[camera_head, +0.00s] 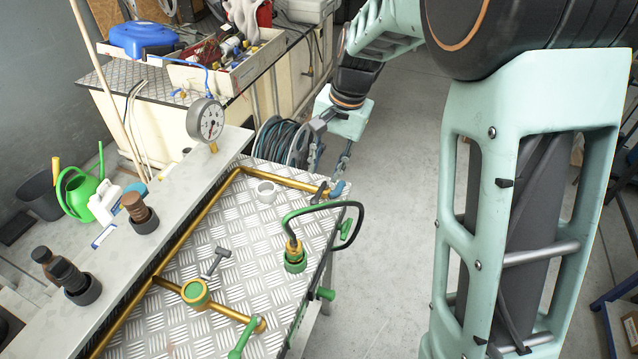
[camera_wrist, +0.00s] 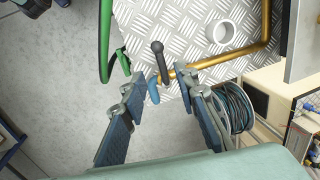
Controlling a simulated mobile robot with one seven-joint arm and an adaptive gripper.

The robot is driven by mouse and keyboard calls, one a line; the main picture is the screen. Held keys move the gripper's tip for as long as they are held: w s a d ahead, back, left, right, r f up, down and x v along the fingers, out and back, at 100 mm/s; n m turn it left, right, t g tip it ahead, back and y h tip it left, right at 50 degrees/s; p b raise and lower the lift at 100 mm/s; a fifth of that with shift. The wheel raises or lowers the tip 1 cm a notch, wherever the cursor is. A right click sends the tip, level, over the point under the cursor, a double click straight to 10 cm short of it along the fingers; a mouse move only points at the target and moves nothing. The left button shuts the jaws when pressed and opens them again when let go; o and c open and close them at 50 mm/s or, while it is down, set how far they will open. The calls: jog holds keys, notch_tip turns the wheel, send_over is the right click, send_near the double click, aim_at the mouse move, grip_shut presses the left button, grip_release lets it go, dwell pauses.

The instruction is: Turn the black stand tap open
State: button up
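The black stand tap (camera_head: 320,192) sits at the far right end of the brass pipe, at the corner of the checker-plate bench. In the wrist view, its black lever (camera_wrist: 158,58) has a round knob and points away from my gripper, and a blue spout (camera_wrist: 153,91) sticks out beside it. My gripper (camera_wrist: 165,88) is open and empty, with its two fingers spread on either side of the tap's end. In the head view, my gripper (camera_head: 329,160) hangs just beyond the tap. Whether a finger touches the tap cannot be told.
A green hose (camera_head: 320,206) arches close by to a green fitting (camera_head: 295,262). A grey T-handle valve (camera_head: 214,262) is nearer. A hose reel (camera_wrist: 234,108) is right of my fingers. Open floor lies right.

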aim_at(318, 195)
jog(key=f, duration=0.2)
jog(key=a+f, duration=0.1)
jog(key=f, duration=0.5)
jog(key=shift+w+a+f, duration=0.2)
jog(key=shift+w+a, duration=0.1)
grip_shut()
